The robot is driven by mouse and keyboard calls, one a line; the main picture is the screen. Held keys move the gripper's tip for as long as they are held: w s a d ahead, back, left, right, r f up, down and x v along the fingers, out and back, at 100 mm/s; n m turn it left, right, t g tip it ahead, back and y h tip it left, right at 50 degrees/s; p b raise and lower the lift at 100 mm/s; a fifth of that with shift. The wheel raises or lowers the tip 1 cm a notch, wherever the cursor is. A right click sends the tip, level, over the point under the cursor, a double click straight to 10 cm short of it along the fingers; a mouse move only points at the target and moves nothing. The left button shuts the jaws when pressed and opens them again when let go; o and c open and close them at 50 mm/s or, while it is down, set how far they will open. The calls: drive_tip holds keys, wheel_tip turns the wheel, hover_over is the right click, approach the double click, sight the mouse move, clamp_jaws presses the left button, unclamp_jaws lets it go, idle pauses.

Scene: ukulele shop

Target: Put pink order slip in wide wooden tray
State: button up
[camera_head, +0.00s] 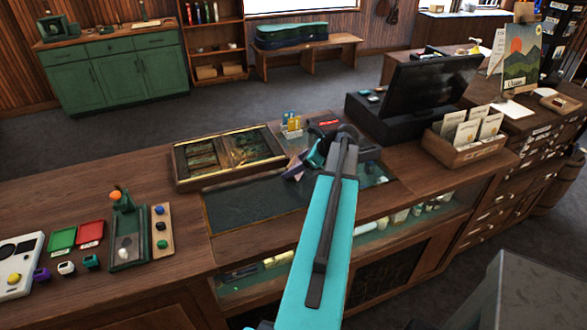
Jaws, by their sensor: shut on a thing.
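My gripper (294,172) is over the glass-topped middle of the counter, at the far end of my teal arm. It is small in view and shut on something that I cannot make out. I cannot pick out a pink order slip anywhere. A wide, shallow wooden tray (177,172) with a gold-coloured inner edge and dark compartments lies on the counter, left of my gripper. I cannot tell for sure that it is the task's tray. A wooden box (470,155) holding several pale cards stands to the right.
A dark monitor (425,90) stands behind the gripper to the right. A small holder with yellow and blue cards (291,124) and a red item (323,123) are just beyond it. Green and red trays (90,233) and small coloured items lie at left.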

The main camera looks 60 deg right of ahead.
sight(294, 164)
drive_tip(key=shift+r, duration=0.1)
drive_tip(key=shift+r+b, duration=0.9)
drive_tip(key=shift+r, duration=0.55)
drive_tip(key=s+a+b, duration=0.1)
drive_tip(key=s, duration=0.4)
drive_tip(key=s+a+r+b, duration=0.1)
drive_tip(key=s+b, duration=0.1)
drive_tip(key=s, duration=0.3)
drive_tip(key=s+a+r+b, duration=0.1)
drive_tip(key=s, duration=0.4)
drive_tip(key=shift+s+a, duration=0.3)
drive_tip(key=shift+f, duration=0.1)
drive_tip(key=shift+f+b, duration=1.05)
drive_tip(key=shift+b, duration=0.25)
drive_tip(key=shift+s, duration=0.1)
